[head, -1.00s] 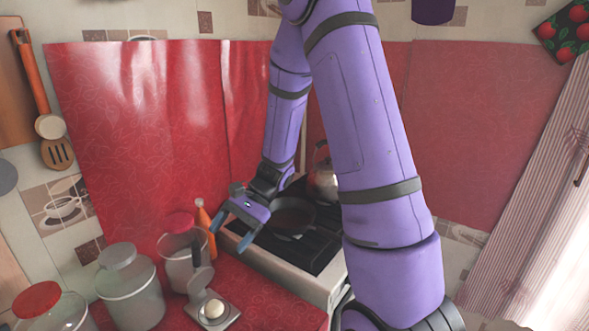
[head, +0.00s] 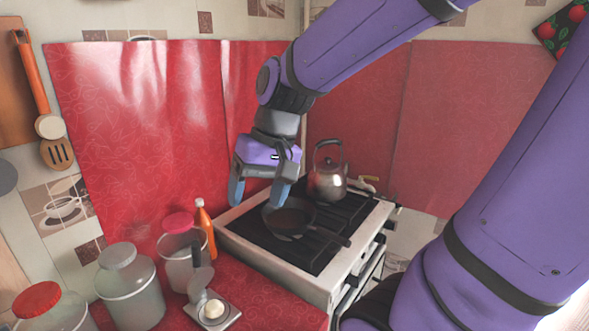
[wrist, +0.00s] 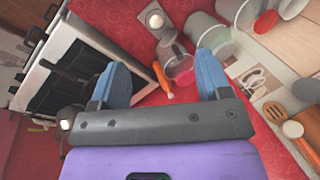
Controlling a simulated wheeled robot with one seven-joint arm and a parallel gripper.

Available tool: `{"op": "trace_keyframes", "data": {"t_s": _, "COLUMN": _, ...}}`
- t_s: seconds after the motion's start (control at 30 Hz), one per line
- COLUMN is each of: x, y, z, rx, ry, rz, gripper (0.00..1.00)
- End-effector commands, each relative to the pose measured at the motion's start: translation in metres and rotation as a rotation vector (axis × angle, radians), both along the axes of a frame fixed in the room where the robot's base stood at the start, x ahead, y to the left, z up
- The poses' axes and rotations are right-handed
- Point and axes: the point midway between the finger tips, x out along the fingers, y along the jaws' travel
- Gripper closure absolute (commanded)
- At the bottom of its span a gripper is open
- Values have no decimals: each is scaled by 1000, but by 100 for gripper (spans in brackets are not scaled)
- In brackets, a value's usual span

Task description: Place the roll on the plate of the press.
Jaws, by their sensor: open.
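The roll (head: 214,309) is a small, pale, round piece. It sits on the flat lower plate of the press (head: 232,317), on the red counter at the front. The press's hinged upper part (head: 201,281) stands raised behind the roll, with a dark handle pointing up. In the wrist view the roll (wrist: 155,19) shows near the top edge, with the press (wrist: 172,49) around it. My gripper (head: 258,195) is open and empty, its blue fingers pointing down. It is high above the stove's left side, well behind and above the press and clear of the roll.
Glass jars (head: 130,290) stand left of the press, and an orange bottle (head: 206,230) behind it. The stove (head: 262,250) at the right holds a black pan (head: 290,222) and a kettle (head: 328,180). The red counter (head: 262,300) right of the press is clear.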

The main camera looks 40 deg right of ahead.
Motion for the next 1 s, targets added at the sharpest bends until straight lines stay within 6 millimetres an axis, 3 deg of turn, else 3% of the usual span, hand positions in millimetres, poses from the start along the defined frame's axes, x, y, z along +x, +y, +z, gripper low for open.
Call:
{"op": "trace_keyframes", "data": {"t_s": 0.2, "x": -30, "y": -7, "z": 27, "rx": -145, "ry": -161, "rz": 88, "gripper": 29}}
{"op": "trace_keyframes", "data": {"t_s": 0.5, "x": -60, "y": -19, "z": 53, "rx": -306, "ry": -338, "rz": 162, "gripper": 29}}
{"op": "trace_keyframes", "data": {"t_s": 1.0, "x": -67, "y": -22, "z": 58, "rx": -344, "ry": -377, "rz": 178, "gripper": 29}}
